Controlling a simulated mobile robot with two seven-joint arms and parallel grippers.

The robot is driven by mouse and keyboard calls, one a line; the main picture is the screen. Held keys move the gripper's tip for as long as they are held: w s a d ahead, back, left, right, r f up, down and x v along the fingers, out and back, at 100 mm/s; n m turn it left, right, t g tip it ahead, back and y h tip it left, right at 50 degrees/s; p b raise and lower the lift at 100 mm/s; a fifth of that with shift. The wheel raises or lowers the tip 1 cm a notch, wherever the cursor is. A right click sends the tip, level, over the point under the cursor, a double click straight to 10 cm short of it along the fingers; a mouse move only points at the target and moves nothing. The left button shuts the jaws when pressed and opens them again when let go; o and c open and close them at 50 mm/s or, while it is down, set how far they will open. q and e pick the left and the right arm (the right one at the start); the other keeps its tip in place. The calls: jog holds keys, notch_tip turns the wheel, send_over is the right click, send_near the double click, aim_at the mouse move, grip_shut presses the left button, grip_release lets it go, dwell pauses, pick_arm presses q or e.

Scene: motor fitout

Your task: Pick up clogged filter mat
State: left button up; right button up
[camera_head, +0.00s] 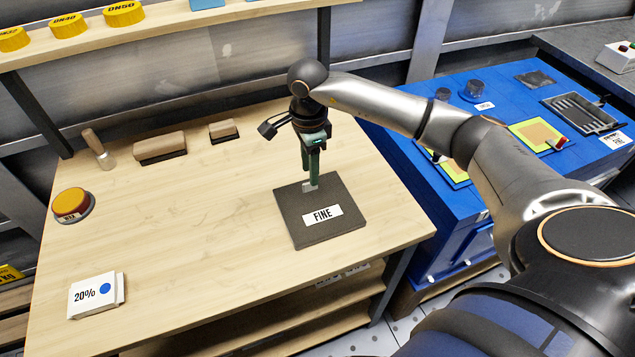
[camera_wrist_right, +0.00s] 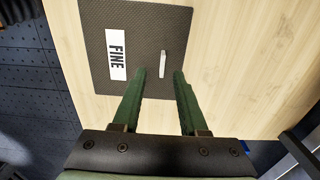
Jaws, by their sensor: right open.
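A square dark grey mat (camera_head: 322,227) with a white label reading FINE lies flat on the wooden table. A small pale upright tab (camera_head: 309,186) stands on it near its far edge. My right gripper (camera_head: 312,170) points down over the tab. In the right wrist view the gripper (camera_wrist_right: 160,76) is open, its green fingers on either side of the tab (camera_wrist_right: 162,64), with gaps on both sides. The mat (camera_wrist_right: 145,40) fills the upper middle of that view. I cannot tell how far the fingertips are above the mat. My left gripper is out of view.
A blue cabinet (camera_head: 420,200) stands right, with a slotted tray (camera_head: 582,112) on top. The table's middle is clear.

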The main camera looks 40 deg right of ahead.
aim_at(318, 204)
jog(key=f, duration=0.5)
jog(key=shift+w+d, duration=0.1)
jog(key=shift+w, duration=0.1)
jog(key=shift+r, duration=0.1)
grip_shut()
dwell(0.3)
